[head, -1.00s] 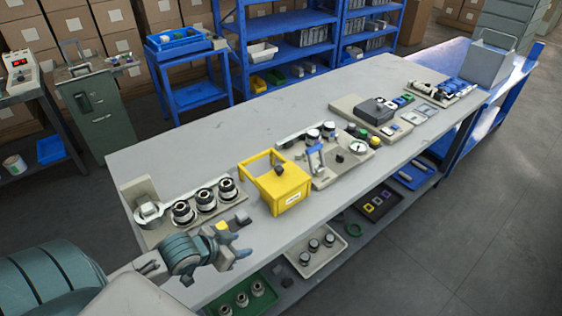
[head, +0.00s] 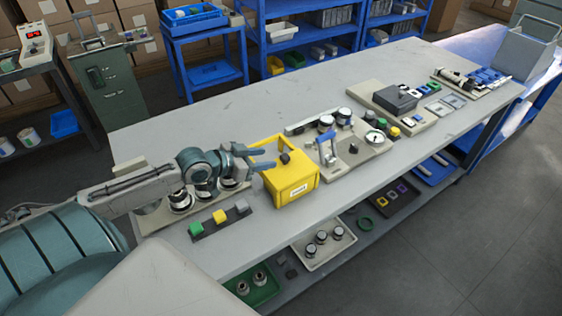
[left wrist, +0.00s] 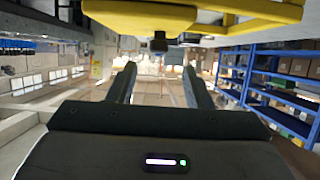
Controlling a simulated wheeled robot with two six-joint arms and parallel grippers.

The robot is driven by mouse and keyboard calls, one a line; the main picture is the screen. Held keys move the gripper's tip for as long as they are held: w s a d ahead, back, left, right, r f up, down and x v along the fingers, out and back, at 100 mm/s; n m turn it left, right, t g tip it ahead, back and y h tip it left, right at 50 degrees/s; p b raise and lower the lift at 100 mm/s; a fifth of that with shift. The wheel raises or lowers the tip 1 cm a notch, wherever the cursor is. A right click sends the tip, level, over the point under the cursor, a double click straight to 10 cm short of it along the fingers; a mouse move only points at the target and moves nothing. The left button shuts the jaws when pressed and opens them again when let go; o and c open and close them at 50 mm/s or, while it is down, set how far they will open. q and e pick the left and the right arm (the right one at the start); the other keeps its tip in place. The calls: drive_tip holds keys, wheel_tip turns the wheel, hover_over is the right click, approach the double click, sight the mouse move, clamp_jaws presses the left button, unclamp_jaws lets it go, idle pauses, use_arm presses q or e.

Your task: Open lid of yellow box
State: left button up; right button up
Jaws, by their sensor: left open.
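The yellow box (head: 293,187) stands on the grey workbench with a pale label on its front. A dark knob (head: 285,158) shows at its top. The lid's exact outline is hard to make out. My left gripper (head: 274,157) is open and empty, its fingers pointing right at the box's upper left side, near the knob. Whether it touches the box is unclear. In the left wrist view the two fingers (left wrist: 160,85) stand apart, with yellow box parts (left wrist: 150,14) and the dark knob (left wrist: 159,42) above and beyond them. My right gripper is not in view.
Left of the box, a strip with green, yellow and grey blocks (head: 220,217) lies in front of metal parts partly hidden by my arm. Right of the box is a fixture plate with a blue-handled clamp (head: 327,146). The bench behind is clear (head: 230,110).

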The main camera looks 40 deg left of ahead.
sight(284, 156)
use_arm(q)
drive_tip(key=shift+x, duration=3.4)
drive_tip(key=shift+s+d+r, duration=0.1)
clamp_jaws()
